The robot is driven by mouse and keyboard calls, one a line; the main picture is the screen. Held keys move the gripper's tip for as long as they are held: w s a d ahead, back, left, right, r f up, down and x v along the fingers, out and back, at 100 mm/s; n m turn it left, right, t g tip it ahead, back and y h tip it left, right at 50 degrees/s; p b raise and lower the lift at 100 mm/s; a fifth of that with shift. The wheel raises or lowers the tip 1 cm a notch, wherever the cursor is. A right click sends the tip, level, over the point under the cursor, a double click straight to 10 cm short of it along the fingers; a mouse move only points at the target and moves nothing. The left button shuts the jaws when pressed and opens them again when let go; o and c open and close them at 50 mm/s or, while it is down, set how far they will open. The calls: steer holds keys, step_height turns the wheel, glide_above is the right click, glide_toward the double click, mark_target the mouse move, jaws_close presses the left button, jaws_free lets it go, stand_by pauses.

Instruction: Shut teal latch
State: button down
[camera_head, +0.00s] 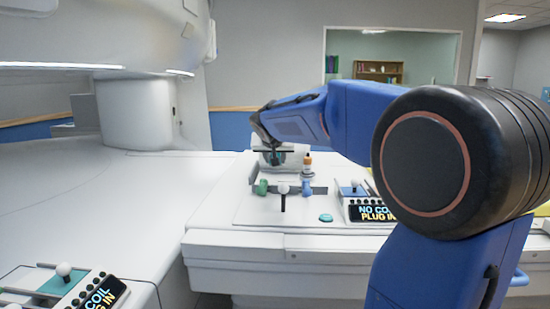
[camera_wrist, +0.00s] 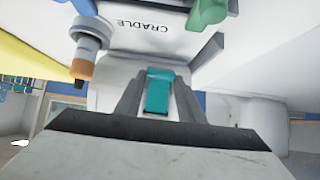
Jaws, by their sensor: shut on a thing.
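The teal latch (camera_wrist: 159,92) shows in the wrist view as a teal block between the two grey fingers of my gripper (camera_wrist: 158,98). The fingers lie along both of its sides and are shut on it. In the head view my gripper (camera_head: 273,154) is at the back of the white table's raised plate, and a bit of teal shows there. The arm and gripper body hide most of the latch in that view. I cannot tell from these frames whether the latch is open or shut.
An orange-tipped connector (camera_head: 307,170) stands right of my gripper; it also shows in the wrist view (camera_wrist: 88,45). A green part (camera_head: 262,187), a white-knobbed lever (camera_head: 283,190) and a teal button (camera_head: 326,218) are in front. A control panel (camera_head: 375,211) sits to the right.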

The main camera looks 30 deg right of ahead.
steer(key=shift+w+d+f+t+h, duration=0.15)
steer(key=shift+t+h, duration=0.15)
steer(key=shift+t, duration=0.2)
stand_by(0.3)
steer(key=c, duration=1.2)
jaws_free()
steer(key=v, duration=1.7)
